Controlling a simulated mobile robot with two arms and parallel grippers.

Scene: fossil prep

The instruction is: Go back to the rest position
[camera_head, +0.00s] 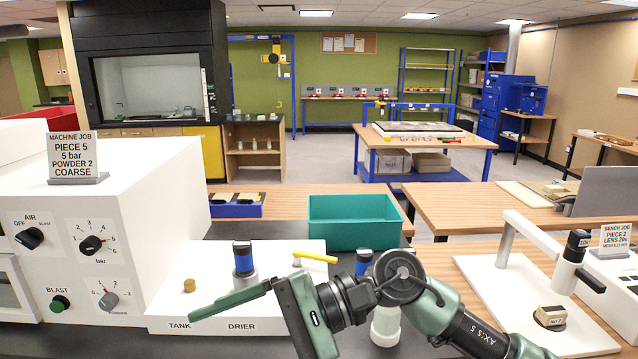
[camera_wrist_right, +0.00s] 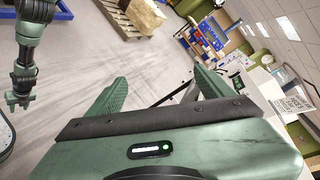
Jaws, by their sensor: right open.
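My right arm reaches in from the lower right of the head view. Its green gripper (camera_head: 200,306) points left in front of the white tank and drier unit (camera_head: 205,305), seen side-on. In the right wrist view the two fingers of the right gripper (camera_wrist_right: 160,76) stand wide apart with nothing between them. An arm hangs at the upper left of the right wrist view, and it looks like my left one. Its gripper (camera_wrist_right: 19,103) is too small to read. My left gripper does not show in the head view.
A white blasting machine (camera_head: 150,190) with knobs stands at the left. A teal bin (camera_head: 352,232) sits behind the drier. A yellow handle (camera_head: 315,257) and blue-topped bottle (camera_head: 243,257) are close to my right arm. A microscope stand (camera_head: 515,280) is at the right.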

